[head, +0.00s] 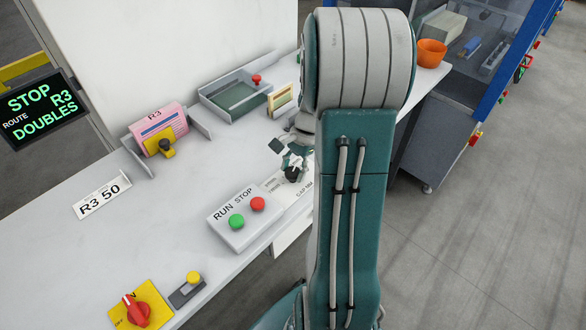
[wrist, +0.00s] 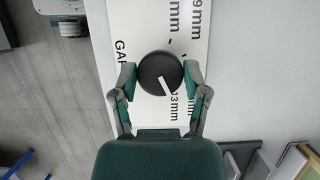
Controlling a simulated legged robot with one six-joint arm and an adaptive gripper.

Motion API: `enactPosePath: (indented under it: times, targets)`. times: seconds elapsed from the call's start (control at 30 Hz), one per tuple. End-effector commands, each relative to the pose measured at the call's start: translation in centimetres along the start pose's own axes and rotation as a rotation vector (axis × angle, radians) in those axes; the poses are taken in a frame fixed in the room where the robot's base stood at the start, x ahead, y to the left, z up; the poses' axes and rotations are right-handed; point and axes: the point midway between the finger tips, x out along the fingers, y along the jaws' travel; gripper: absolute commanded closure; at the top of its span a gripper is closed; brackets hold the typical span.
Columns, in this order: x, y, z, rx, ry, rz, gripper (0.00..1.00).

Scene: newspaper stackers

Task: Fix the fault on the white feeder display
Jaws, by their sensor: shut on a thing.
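A black display (head: 42,110) at the left of the head view reads STOP, ROUTE R3, DOUBLES in green and white. A black round knob (wrist: 152,66) with a white pointer sits on a white plate (wrist: 135,22) marked GAP and mm values. The pointer slants down-right beside the text "13 mm"; part of the marking is hidden. My gripper (wrist: 160,73) is shut on the knob, one finger on each side. In the head view the knob (head: 292,174) shows below my gripper (head: 293,160), partly hidden by my arm.
A RUN STOP box (head: 232,225) has green and red buttons. A red rotary switch (head: 135,310) and yellow button (head: 193,278) sit in front. A pink R3 bundle (head: 158,122), grey tray (head: 235,97), R3 50 card (head: 103,200) and orange bowl (head: 432,52) share the white bench.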

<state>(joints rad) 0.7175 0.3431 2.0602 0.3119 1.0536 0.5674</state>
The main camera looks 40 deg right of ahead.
Motion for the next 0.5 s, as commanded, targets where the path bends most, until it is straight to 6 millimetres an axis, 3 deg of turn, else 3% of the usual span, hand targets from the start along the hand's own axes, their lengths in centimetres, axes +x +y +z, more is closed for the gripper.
enactPosePath:
  times: [0.5]
  targets:
    - [-0.09,-0.32,-0.38,-0.278,0.01,0.111,0.89]
